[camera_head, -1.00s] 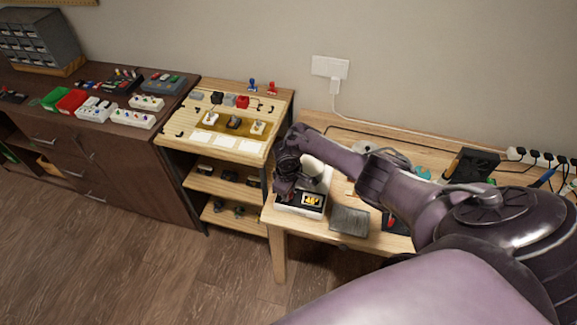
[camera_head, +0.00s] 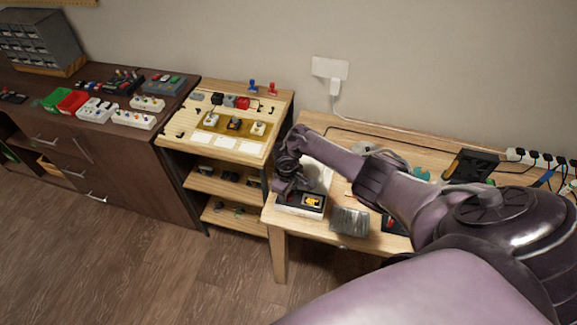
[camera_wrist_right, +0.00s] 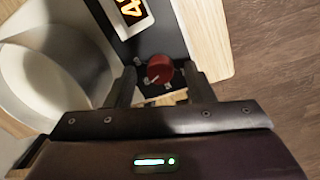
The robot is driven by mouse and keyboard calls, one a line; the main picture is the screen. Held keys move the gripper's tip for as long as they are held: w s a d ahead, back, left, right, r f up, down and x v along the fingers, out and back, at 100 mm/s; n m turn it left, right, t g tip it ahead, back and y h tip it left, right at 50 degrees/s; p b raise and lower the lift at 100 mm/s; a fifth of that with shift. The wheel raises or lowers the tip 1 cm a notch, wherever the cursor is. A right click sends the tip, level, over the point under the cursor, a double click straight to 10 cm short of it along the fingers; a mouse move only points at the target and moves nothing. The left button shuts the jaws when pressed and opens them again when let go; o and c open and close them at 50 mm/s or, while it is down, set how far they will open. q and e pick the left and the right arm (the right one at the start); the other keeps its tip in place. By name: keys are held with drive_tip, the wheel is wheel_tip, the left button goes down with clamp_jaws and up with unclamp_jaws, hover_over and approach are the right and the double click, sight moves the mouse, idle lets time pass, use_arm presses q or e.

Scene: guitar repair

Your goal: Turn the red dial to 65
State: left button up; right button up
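The red dial (camera_wrist_right: 159,69) is a round knob on the black panel of a small station on the wooden table, with pale tick marks beside it. My right gripper (camera_wrist_right: 160,76) is open, one finger on each side of the dial, with a gap showing on both sides. The lit orange display (camera_wrist_right: 130,10) beside the dial is cut off at the frame edge; its first digit looks like a 4. In the head view the display (camera_head: 313,201) is too small to read surely, and my right gripper (camera_head: 288,187) hides the dial. My left gripper is not in view.
A white rounded body (camera_wrist_right: 45,60) stands beside the panel. A grey block (camera_head: 350,221) lies right of the station on the table (camera_head: 277,222). A shelf unit (camera_head: 190,141) with guitar pedals stands to the left. Cables and a power strip lie at the right.

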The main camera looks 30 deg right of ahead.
drive_tip(key=shift+a+r+p, duration=0.15)
drive_tip(key=shift+r+p, duration=0.15)
drive_tip(key=shift+r, duration=1.65)
drive_tip(key=shift+a+r+p, duration=0.1)
drive_tip(key=shift+r+p, duration=0.2)
drive_tip(key=shift+r, duration=1.6)
drive_tip(key=shift+s, duration=0.1)
